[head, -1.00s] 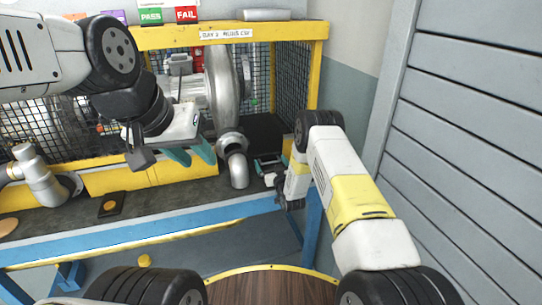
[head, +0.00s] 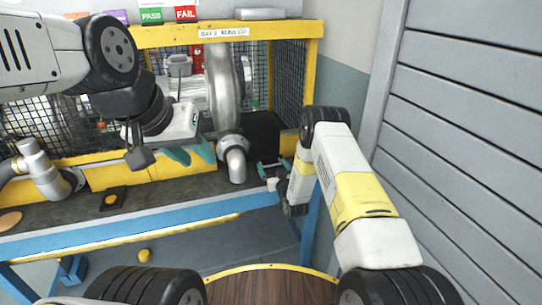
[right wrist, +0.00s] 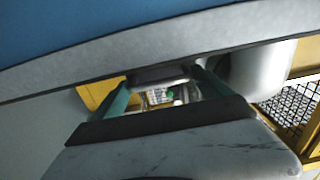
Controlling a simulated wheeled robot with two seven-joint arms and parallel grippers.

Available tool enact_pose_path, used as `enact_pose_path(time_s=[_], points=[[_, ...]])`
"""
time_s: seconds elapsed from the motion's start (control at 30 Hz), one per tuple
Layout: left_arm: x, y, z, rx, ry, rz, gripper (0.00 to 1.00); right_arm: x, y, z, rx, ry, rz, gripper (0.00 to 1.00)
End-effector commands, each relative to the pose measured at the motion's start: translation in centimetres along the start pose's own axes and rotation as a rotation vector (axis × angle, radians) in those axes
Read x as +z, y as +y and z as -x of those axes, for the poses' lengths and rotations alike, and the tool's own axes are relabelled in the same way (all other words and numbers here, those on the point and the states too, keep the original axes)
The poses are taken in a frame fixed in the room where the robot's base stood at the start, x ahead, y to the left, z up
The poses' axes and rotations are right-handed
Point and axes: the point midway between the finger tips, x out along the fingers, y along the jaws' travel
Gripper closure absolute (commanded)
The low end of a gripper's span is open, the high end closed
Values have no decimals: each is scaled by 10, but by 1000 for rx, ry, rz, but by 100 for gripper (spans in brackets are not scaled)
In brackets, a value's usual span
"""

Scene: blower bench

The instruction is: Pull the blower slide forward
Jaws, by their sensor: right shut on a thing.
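The silver blower (head: 222,90) stands inside the yellow-framed mesh bay, and its curved outlet pipe (head: 235,165) comes out at the front. My right gripper (head: 270,166) is low at the bay's front right, beside the outlet. In the right wrist view its two teal fingers (right wrist: 165,88) are at either side of a dark bar (right wrist: 160,74), which seems to be the slide's handle. The rest of the slide is hidden in the head view. My left gripper (head: 193,154) is open and empty, in front of the blower and left of the outlet.
A blue-framed bench (head: 140,235) runs along the front. A silver elbow pipe (head: 42,170) and a dark button box (head: 111,200) are at the left. A grey slatted wall (head: 465,130) closes the right side. A yellow bay post (head: 309,75) stands close to my right arm.

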Motion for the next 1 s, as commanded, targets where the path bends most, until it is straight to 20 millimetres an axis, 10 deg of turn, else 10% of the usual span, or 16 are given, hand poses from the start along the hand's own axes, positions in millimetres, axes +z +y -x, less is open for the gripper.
enact_pose_path(time_s=[0.3, 0.33, 0.37, 0.67, 1.0], points=[[0, 0, 0, 0, -1, 0, 64, 2, 0, 1, 1, -6, -2, 85], [0, 0, 0, 0, -1, 0, 64, 2, 0, 1, 1, -6, -2, 8], [0, 0, 0, 0, -1, 0, 64, 2, 0, 1, 1, -6, -2, 3], [0, 0, 0, 0, -1, 0, 64, 1, 0, 3, 1, -3, -1, 0], [0, 0, 0, 0, -1, 0, 64, 1, 1, 55, 3, -6, -3, 0]])
